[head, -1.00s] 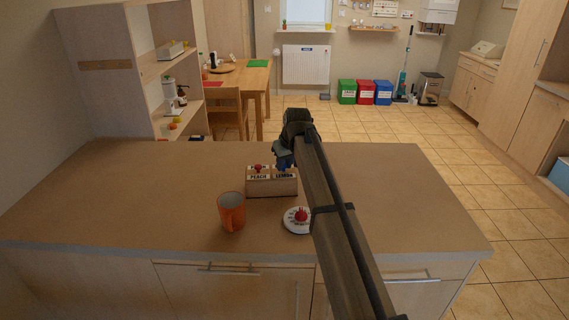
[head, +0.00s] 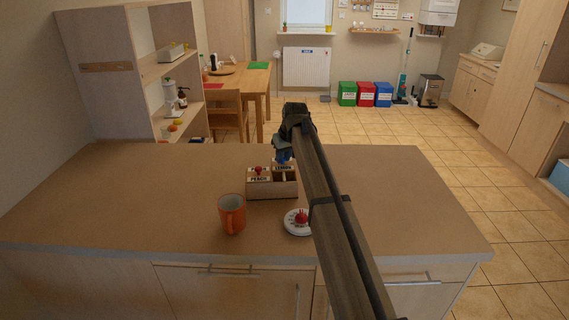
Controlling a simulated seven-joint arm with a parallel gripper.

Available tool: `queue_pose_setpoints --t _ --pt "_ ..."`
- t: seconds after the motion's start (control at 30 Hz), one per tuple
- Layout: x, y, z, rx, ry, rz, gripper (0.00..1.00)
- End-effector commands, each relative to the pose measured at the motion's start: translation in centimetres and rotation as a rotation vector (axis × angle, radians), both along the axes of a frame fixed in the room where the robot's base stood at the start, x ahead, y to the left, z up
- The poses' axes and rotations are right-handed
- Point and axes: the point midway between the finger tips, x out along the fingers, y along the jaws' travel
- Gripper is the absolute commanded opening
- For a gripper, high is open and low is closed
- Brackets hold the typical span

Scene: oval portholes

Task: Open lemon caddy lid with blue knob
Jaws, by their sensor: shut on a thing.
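The wooden caddy (head: 272,192) stands on the counter, left of my arm. Its left part has a lid with a red knob (head: 258,170), which is down, and a PEACH label below it. The LEMON lid (head: 283,166) on the right is raised toward the back, and the compartment under it shows open. My gripper (head: 283,158) is above the back right of the caddy, shut on the blue knob (head: 283,156). The fingers largely hide the knob, and I cannot tell whether the lid is hinged or lifted clear.
An orange mug (head: 231,214) stands in front of the caddy at left. A white round thing with a red top (head: 299,220) sits in front at right, close beside my arm. The counter (head: 120,200) is clear at left and right.

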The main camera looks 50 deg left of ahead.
Motion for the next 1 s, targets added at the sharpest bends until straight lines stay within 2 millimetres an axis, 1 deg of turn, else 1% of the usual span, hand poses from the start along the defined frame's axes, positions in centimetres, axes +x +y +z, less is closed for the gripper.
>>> queue_pose_setpoints --t 0.03,0.07,0.37,0.4,0.63,0.87,1.0 --pt "0.8 1.01 0.14 0.001 0.0 0.0 0.0" --pt "0.95 1.19 0.12 0.001 0.0 0.0 0.0" --pt "0.91 1.11 0.06 0.002 -0.001 0.0 0.0" --pt "0.9 1.11 0.05 0.001 0.0 0.0 0.27" --pt "0.89 1.1 0.02 0.001 0.0 0.0 0.49" --pt "0.89 1.09 0.03 0.001 0.0 0.0 0.49" --pt "0.82 0.86 0.57 0.001 0.0 0.0 0.49"
